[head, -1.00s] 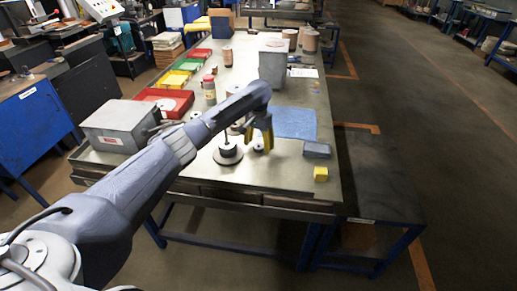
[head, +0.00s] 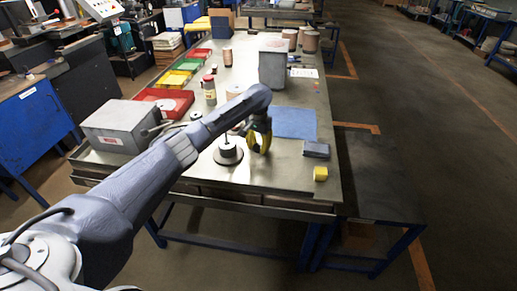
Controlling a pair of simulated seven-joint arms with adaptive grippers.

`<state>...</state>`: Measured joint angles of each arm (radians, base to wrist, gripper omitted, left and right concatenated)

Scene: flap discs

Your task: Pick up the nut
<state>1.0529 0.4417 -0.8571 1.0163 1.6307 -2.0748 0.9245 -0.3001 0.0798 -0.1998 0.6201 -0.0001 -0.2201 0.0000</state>
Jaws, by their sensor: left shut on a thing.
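My left arm reaches in from the left over the bench (head: 290,180). My left gripper (head: 258,146), with yellow fingers, points down just right of an upright post on a round base (head: 228,155). Its fingers are closed in on a small thing at the bench top, which I take to be the nut. The fingers hide most of it, so its shape is not clear. I cannot tell whether it still touches the bench. My right gripper is not in view.
A blue mat (head: 295,123) lies right behind the gripper. A dark grey block (head: 316,150) and a yellow cube (head: 320,173) are to the right. A grey metal box (head: 115,125) and coloured trays (head: 165,100) stand left.

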